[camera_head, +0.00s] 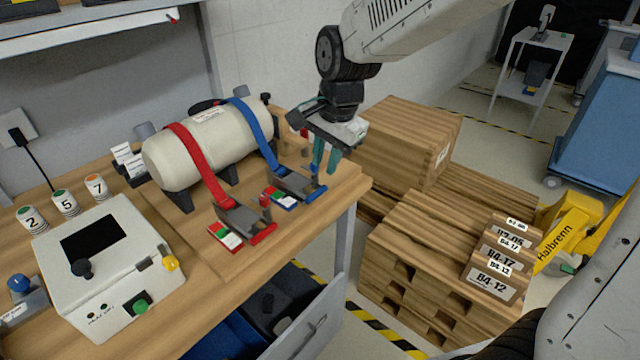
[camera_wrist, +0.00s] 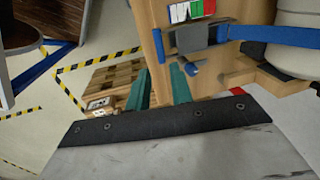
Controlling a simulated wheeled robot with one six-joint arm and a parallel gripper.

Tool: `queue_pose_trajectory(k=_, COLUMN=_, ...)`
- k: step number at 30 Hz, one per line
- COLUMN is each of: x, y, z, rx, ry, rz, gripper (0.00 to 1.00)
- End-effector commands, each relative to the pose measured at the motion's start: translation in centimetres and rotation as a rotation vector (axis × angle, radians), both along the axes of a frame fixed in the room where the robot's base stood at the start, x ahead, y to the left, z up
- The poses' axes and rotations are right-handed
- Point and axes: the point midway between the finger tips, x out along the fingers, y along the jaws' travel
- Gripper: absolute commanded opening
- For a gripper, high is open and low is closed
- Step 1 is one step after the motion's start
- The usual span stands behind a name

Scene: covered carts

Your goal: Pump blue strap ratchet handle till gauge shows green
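A blue strap (camera_head: 262,140) runs over a cream tank (camera_head: 205,152) down to a grey ratchet (camera_head: 294,184) at the bench's right edge. Its blue handle (camera_head: 316,194) sits low at the ratchet's outer end. Beside it is a gauge plate (camera_head: 278,198) with red, white and green; its reading is too small to tell. My gripper (camera_head: 325,162) hangs just above and behind the handle, its teal fingers apart and empty. In the wrist view my gripper (camera_wrist: 160,85) points past the bench edge, left of the blue ratchet (camera_wrist: 202,42) and gauge (camera_wrist: 190,11).
A red strap (camera_head: 198,165) with its own ratchet (camera_head: 245,219) and gauge (camera_head: 226,236) lies left of the blue one. A white control box (camera_head: 105,262) stands on the wooden bench (camera_head: 185,262). Wooden pallets (camera_head: 440,255) and a crate (camera_head: 405,140) stand to the right.

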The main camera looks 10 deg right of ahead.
Motion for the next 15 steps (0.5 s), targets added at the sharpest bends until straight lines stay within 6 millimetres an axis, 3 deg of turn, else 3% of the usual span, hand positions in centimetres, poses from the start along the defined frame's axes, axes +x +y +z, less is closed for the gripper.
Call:
queue_pose_trajectory(k=5, x=0.2, y=0.1, z=-1.1, rx=0.007, ry=0.004, rz=-0.046, gripper=0.22)
queue_pose_trajectory(k=15, x=1.0, y=0.7, z=-6.2, rx=0.005, ry=0.005, rz=-0.042, gripper=0.22)
